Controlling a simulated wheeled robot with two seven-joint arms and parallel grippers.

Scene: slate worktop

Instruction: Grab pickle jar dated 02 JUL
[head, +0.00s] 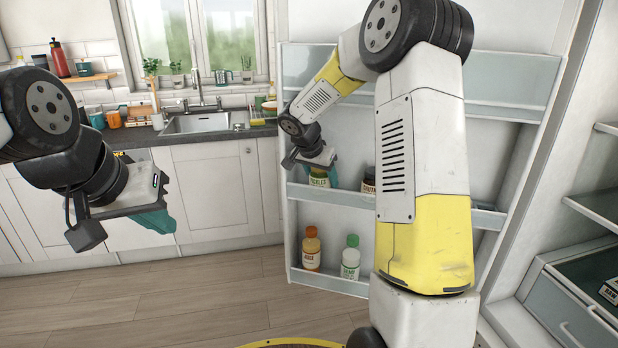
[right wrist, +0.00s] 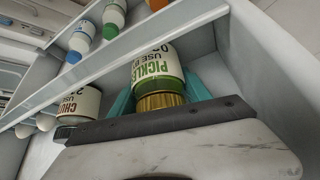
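The pickle jar (right wrist: 157,68), with a green and white label and gold lid, sits in the fridge door's middle shelf. It also shows in the head view (head: 319,179), partly under my right gripper. Its date is mostly cut off; "USE BY" and a leading 0 show. My right gripper (right wrist: 160,95) has teal fingers on both sides of the jar near the lid; whether they press on it I cannot tell. My left gripper (head: 153,221) hangs empty over the floor at left, its finger gap not clear.
A dark-lidded chutney jar (right wrist: 80,104) stands on the same shelf, also in the head view (head: 369,183). An orange-brown bottle (head: 311,249) and a green-capped bottle (head: 350,258) stand on the lower door shelf. A shelf rail (head: 340,197) runs in front of the jars.

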